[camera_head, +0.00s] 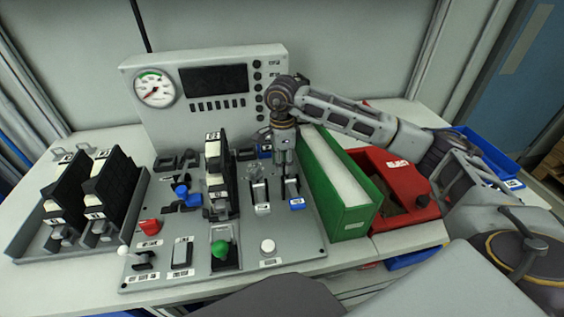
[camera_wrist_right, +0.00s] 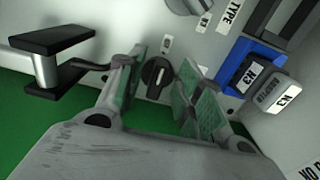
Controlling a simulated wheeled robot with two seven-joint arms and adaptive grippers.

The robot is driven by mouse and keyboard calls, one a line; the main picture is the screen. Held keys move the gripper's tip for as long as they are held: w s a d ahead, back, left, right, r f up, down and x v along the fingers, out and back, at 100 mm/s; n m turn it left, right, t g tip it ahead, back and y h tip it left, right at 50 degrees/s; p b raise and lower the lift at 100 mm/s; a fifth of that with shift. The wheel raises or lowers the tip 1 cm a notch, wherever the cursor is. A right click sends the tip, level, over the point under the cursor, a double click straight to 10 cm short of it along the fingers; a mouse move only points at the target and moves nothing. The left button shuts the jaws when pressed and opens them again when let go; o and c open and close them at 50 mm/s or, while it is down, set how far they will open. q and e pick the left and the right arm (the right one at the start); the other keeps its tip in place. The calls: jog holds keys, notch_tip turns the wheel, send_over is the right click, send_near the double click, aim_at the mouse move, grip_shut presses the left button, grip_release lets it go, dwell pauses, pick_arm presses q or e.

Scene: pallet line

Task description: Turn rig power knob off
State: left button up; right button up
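A small black knob (camera_wrist_right: 157,76) with a pale pointer line sits on the grey rig panel (camera_wrist_right: 207,48) in the right wrist view. My right gripper (camera_wrist_right: 160,85) is open, with its green-padded fingers on either side of the knob. Gaps show between the knob and both pads. In the head view, my right gripper (camera_head: 285,168) points down over the right part of the grey rig board (camera_head: 200,270), beside the green bin. I cannot make out the knob there. My left gripper is not in view.
A black lever (camera_wrist_right: 62,42) on a metal post stands close to the gripper in the wrist view. A green bin (camera_head: 352,222) and a red box (camera_head: 408,178) stand right of the board. A gauge console (camera_head: 215,130) stands behind it, and a grey rack (camera_head: 30,240) lies left.

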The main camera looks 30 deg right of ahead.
notch_tip(320, 180, up, 12)
dwell(1.0)
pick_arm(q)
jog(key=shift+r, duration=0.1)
pick_arm(e)
jog(key=shift+r, duration=0.15)
dwell(0.3)
pick_arm(q)
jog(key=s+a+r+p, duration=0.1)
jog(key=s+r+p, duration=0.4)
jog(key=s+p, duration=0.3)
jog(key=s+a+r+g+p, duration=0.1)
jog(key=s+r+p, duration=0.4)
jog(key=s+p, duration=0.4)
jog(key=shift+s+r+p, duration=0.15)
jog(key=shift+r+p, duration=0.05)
jog(key=shift+p, duration=2)
pick_arm(e)
notch_tip(320, 180, up, 21)
pick_arm(q)
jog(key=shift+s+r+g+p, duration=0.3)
jog(key=shift+p, duration=0.05)
pick_arm(e)
jog(key=shift+r, duration=0.35)
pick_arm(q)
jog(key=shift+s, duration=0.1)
